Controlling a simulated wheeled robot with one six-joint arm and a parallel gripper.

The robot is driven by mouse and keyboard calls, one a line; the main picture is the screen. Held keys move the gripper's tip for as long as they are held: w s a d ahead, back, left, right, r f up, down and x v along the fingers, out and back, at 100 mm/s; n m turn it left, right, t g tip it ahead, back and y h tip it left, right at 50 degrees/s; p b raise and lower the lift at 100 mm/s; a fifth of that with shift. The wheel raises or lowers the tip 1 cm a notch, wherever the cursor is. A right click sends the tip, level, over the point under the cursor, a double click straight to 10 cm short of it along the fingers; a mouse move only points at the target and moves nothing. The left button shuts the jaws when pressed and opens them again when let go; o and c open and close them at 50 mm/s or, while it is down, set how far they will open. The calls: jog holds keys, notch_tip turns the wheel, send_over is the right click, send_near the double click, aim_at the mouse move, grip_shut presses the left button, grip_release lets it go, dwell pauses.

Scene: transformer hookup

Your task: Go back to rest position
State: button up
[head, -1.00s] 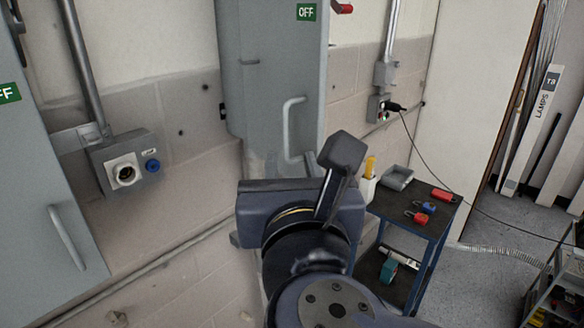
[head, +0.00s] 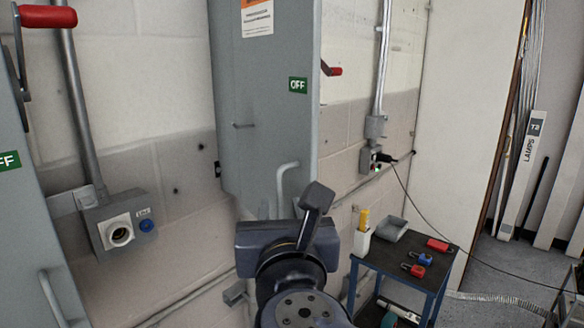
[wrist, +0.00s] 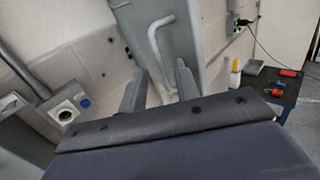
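My gripper (wrist: 159,82) shows in the wrist view with its two grey fingers spread apart and nothing between them. The fingers point toward a grey wall cabinet (head: 262,110) with a curved handle (head: 286,180). I cannot tell whether anything touches the cabinet.
A grey socket box (head: 121,232) is on the wall at left, beside another cabinet (head: 35,240). A dark cart (head: 410,266) at right carries red and blue padlocks, a tray and a white cup. A black cable (head: 430,220) runs from a wall outlet (head: 374,160). Grey floor shows farther right.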

aim_at(279, 198)
jog(key=shift+w+a+p, duration=0.15)
jog(key=shift+w, duration=1.05)
jog(key=shift+w+a+p, duration=0.1)
jog(key=shift+w+p, duration=0.05)
jog(key=shift+w, duration=1)
